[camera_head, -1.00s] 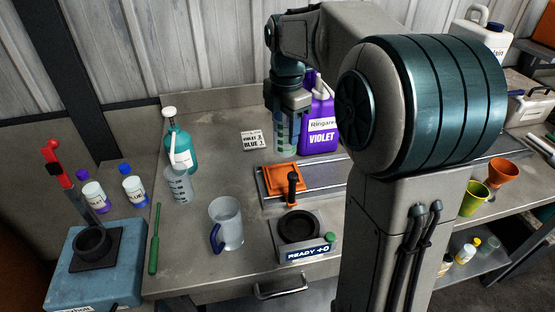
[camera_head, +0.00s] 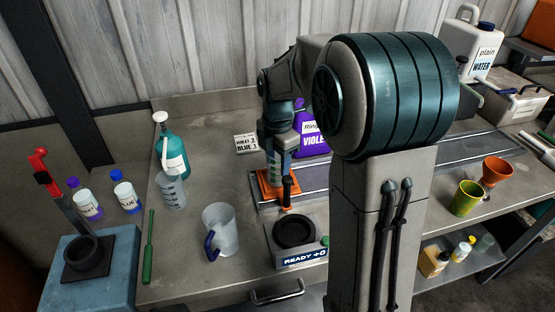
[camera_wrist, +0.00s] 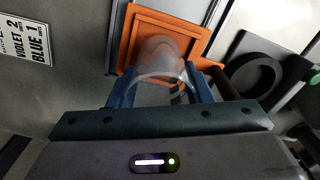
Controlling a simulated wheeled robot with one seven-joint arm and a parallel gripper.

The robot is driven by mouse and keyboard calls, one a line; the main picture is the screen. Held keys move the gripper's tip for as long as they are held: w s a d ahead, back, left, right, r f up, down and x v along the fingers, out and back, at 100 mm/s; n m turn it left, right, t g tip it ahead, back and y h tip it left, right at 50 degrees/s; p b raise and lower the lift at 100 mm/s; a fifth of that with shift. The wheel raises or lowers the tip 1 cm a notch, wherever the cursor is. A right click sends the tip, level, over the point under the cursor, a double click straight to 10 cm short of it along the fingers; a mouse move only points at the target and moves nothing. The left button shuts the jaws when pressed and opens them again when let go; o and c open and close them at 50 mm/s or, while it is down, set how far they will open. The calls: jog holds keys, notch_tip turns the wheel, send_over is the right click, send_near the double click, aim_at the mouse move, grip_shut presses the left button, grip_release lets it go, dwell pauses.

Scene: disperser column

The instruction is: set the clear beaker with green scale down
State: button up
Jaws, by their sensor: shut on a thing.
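The clear beaker with green scale (camera_head: 274,172) is in my gripper (camera_head: 274,160), upright over the orange square tray (camera_head: 266,190) in the head view. In the wrist view the beaker's clear rim (camera_wrist: 158,78) shows between the two blue fingers of my gripper (camera_wrist: 163,90), which are shut on it. The orange tray (camera_wrist: 135,22) lies beyond and below it. I cannot tell whether the beaker's base touches the tray. My arm and gripper hide part of the beaker.
The violet jug (camera_head: 312,135) is behind. A clear jug with blue handle (camera_head: 221,230), another beaker (camera_head: 171,190) and a teal bottle (camera_head: 170,150) stand left.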

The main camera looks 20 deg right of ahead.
jog(key=shift+f, duration=0.1)
jog(key=o, duration=0.6)
jog(key=shift+f, duration=0.1)
jog(key=shift+c, duration=0.2)
jog(key=o, duration=0.4)
notch_tip(320, 180, up, 12)
jog(key=s+f+m+t, duration=0.1)
jog(key=s+f+m, duration=0.1)
jog(key=s+m, duration=0.5)
jog(key=s+f+m+t, duration=0.1)
jog(key=s+f+m, duration=0.2)
jog(key=s+m, duration=0.4)
jog(key=s+f+m+t, duration=0.1)
jog(key=s+f+m, duration=0.2)
jog(key=s+m, duration=0.3)
jog(key=shift+s+f+m, duration=0.15)
jog(key=shift+s+m, duration=0.05)
jog(key=shift+m, duration=0.45)
jog(key=shift+s+f+m, duration=0.1)
jog(key=shift+s+m, duration=0.1)
jog(key=shift+m, duration=0.45)
